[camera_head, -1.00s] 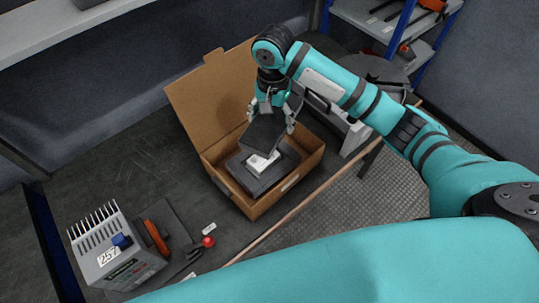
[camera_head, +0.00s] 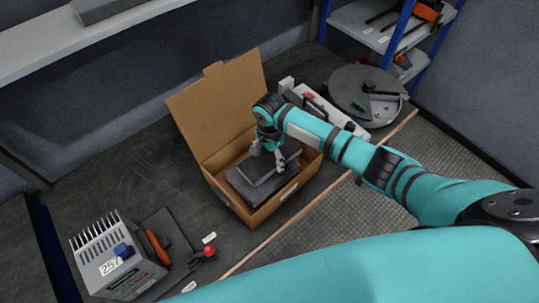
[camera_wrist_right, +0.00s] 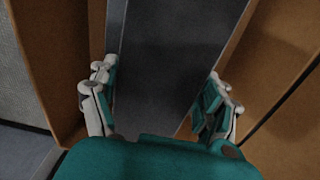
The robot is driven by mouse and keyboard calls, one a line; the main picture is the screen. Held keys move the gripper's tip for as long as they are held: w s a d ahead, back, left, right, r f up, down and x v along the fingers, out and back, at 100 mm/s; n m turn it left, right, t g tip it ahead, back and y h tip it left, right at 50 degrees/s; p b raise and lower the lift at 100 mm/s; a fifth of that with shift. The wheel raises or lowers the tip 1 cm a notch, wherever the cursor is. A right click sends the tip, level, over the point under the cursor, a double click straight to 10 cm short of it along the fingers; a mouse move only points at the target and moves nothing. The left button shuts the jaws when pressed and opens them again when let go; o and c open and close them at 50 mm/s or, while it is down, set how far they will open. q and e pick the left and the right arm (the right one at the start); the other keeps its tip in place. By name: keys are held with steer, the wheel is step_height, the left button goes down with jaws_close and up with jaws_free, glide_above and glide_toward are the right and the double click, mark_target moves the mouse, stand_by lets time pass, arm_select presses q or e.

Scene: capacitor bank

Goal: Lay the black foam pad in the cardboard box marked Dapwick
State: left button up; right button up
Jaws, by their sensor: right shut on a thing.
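The cardboard box (camera_head: 258,215) stands open on the bench, its lid raised at the back. A small pale label on its front is too small to read. My right gripper (camera_head: 268,160) reaches down inside the box and is shut on the black foam pad (camera_head: 263,177). The pad lies low in the box, over another dark slab (camera_head: 240,187); I cannot tell whether they touch. In the right wrist view, the dark pad (camera_wrist_right: 160,50) runs between the fingers of the gripper (camera_wrist_right: 157,90), with cardboard walls at both sides. My left gripper is out of view.
A grey finned unit marked 257 (camera_head: 115,262) stands at the left front, beside an orange-handled tool (camera_head: 157,247) and a red knob (camera_head: 209,251). A round grey disc (camera_head: 350,90) lies right of the box. Bench left of the box is clear.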

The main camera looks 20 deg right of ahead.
mark_target(269, 156)
steer(key=shift+a+f, duration=0.1)
steer(key=shift+f, duration=0.05)
steer(key=o, duration=0.9)
step_height(269, 156, up, 12)
steer(key=shift+r, duration=0.2)
